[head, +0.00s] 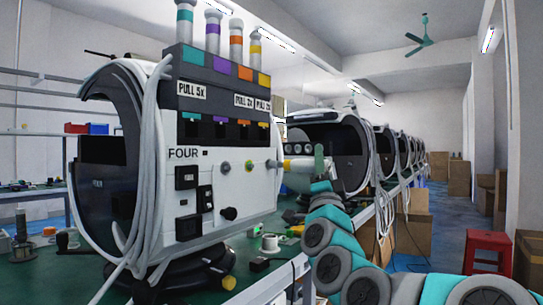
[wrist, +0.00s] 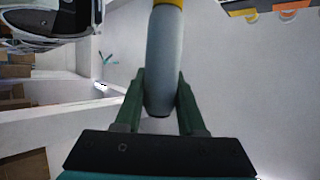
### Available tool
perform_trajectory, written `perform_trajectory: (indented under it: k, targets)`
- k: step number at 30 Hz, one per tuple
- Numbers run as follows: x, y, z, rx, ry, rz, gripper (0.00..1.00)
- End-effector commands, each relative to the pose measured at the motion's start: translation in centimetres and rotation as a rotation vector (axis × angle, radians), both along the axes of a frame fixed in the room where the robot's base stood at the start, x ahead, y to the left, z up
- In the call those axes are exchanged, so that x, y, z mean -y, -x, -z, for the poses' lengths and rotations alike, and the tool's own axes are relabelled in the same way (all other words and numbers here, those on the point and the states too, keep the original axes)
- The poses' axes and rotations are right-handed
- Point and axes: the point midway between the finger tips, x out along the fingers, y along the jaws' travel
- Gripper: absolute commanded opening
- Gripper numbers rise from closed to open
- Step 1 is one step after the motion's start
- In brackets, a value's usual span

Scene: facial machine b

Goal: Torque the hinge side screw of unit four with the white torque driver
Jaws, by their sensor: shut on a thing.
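Unit four (head: 222,215) is the large white machine at left in the head view, marked FOUR. My gripper (head: 318,163) is shut on a pale grey-white driver (head: 300,164) with a yellow collar, held level to the panel's right. The driver's collar end faces the yellow-ringed point; contact cannot be told. In the wrist view my gripper (wrist: 160,100) clasps the pale handle (wrist: 163,60). No label shows which point is the hinge side screw.
Further machines (head: 340,150) line the bench behind. A red stool (head: 488,250) stands on the floor at right.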

Motion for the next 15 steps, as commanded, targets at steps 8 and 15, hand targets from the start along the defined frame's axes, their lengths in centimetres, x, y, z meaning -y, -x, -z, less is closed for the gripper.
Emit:
perform_trajectory:
  k: [8, 15]
  targets:
    - [0.09, 0.04, -0.17, -0.045, -0.034, 0.001, 0.00]
    - [0.07, 0.02, -0.01, -0.046, -0.034, 0.001, 0.00]
